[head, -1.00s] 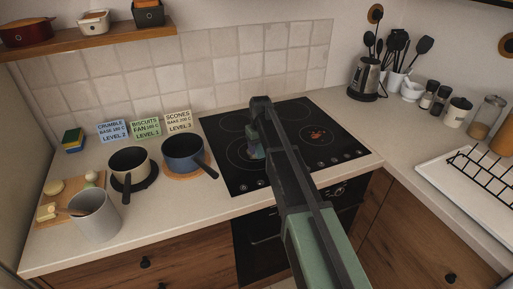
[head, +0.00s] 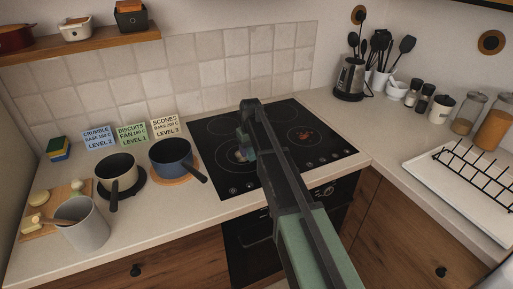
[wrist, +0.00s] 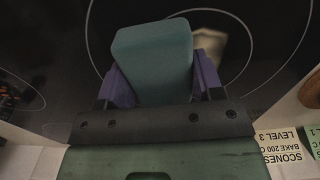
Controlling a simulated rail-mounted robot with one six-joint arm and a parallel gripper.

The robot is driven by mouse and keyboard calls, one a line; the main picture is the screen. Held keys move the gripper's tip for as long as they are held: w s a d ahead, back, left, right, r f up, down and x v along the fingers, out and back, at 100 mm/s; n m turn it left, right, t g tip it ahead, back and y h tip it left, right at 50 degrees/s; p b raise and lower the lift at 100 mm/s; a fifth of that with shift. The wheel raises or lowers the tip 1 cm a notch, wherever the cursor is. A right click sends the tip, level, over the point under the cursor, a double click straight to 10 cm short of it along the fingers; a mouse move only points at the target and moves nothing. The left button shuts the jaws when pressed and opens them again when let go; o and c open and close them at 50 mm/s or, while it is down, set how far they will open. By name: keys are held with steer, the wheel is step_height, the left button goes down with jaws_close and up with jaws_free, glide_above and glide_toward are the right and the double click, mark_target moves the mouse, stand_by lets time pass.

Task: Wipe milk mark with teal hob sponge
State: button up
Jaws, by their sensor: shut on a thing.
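My gripper (head: 247,149) is shut on the teal sponge (wrist: 153,62), which stands out between its purple fingers in the wrist view. The gripper is over the left part of the black hob (head: 225,175), with my arm crossing the hob's middle. A cream milk mark (wrist: 210,45) lies on the hob just beside and partly behind the sponge. In the head view the milk mark (head: 239,156) shows as a small pale patch by the gripper. I cannot tell whether the sponge touches the glass.
A reddish-brown spill (head: 304,136) lies on the hob's right side. A blue pot (head: 171,155) and a cream pot (head: 117,172) stand left of the hob. Three recipe cards (head: 131,135) lean at the back. A kettle (head: 350,78) stands at the back right.

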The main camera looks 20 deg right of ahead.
mark_target(238, 157)
steer(key=shift+s+a, duration=0.2)
steer(key=shift+a, duration=1.15)
steer(key=shift+s+a, duration=0.2)
steer(key=shift+a, duration=1.15)
steer(key=shift+w+f, duration=0.1)
steer(key=shift+w, duration=0.1)
steer(key=shift+w+d+r, duration=0.1)
steer(key=shift+w+d, duration=0.15)
steer(key=shift+d, duration=1.1)
steer(key=shift+w+d+r, duration=0.1)
steer(key=shift+w+d, duration=0.1)
steer(key=shift+d, duration=1.15)
steer(key=shift+w+d, duration=0.25)
steer(key=shift+d, duration=1.1)
steer(key=shift+f, duration=0.25)
steer(key=shift+s+r, duration=0.1)
steer(key=shift+r, duration=0.05)
steer(key=shift+s+a, duration=0.2)
steer(key=shift+a, duration=1.9)
steer(key=shift+s+a, duration=0.2)
steer(key=shift+a, duration=0.75)
steer(key=shift+s+a, duration=0.2)
steer(key=shift+a, duration=0.75)
